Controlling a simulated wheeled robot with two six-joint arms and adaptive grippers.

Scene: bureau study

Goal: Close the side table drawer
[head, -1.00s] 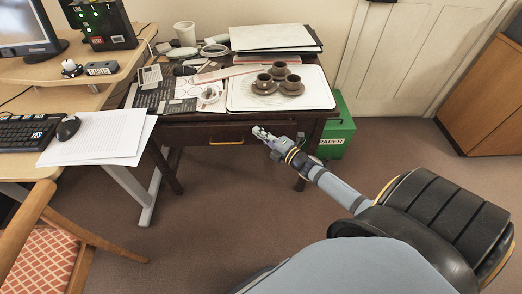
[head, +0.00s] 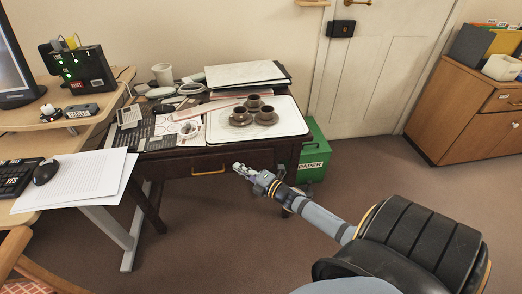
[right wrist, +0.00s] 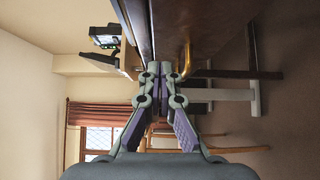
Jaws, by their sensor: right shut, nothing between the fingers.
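The dark wooden side table (head: 186,202) stands against the wall. Its drawer (head: 180,167) has a brass handle (head: 208,172), which also shows in the right wrist view (right wrist: 186,55). I cannot tell for sure how far the drawer stands out from the table. My right gripper (head: 237,167) is shut and empty in front of the drawer, to the right of the handle. In the right wrist view its closed fingertips (right wrist: 160,69) are close to the drawer front; whether they touch it is unclear. My left gripper is not in view.
A white tray (head: 292,124) with brown cups, papers and books cover the tabletop. A green paper bin (head: 315,150) stands right of the table. A desk (head: 75,118) is at the left, a wooden cabinet (head: 440,128) at the far right. The floor in front is clear.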

